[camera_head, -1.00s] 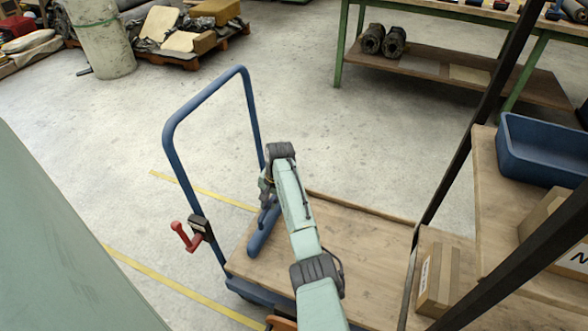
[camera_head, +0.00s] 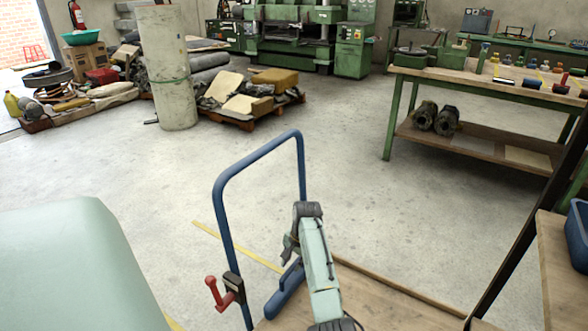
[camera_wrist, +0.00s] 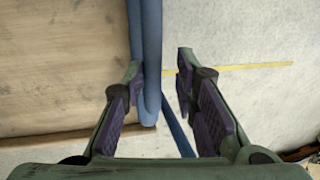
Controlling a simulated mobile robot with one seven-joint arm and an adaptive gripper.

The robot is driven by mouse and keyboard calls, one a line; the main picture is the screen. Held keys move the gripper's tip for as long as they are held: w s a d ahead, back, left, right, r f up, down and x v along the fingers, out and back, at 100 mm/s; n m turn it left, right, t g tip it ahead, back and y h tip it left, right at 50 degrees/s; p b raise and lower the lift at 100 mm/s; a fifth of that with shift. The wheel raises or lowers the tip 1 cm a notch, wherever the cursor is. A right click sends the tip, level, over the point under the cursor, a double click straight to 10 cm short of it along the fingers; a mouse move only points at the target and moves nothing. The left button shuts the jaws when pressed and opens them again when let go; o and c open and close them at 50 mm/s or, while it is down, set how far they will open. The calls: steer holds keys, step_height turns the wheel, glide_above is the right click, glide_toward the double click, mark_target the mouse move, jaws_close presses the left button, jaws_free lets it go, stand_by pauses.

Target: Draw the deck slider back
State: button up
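A blue bar (camera_head: 285,292), which I take for the deck slider, lies on the wooden deck (camera_head: 385,300) of a trolley, near the foot of its tall blue push handle (camera_head: 228,230). My gripper (camera_head: 290,257) points down at the bar's far end; the arm hides part of it. In the wrist view, my gripper (camera_wrist: 160,70) is open, its fingers apart. Blue bars (camera_wrist: 151,60) run beside the left finger and partly between the fingers, at the deck's edge (camera_wrist: 60,70). I cannot tell whether a finger touches them.
A red lever (camera_head: 213,291) on a dark clamp sits low on the push handle. A dark rack post (camera_head: 520,240) and a blue bin (camera_head: 577,235) stand at right. A green-legged workbench (camera_head: 387,125) is behind.

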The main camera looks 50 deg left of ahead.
steer(key=shift+o, duration=1)
steer(key=shift+d, duration=0.1)
steer(key=v, duration=1.2)
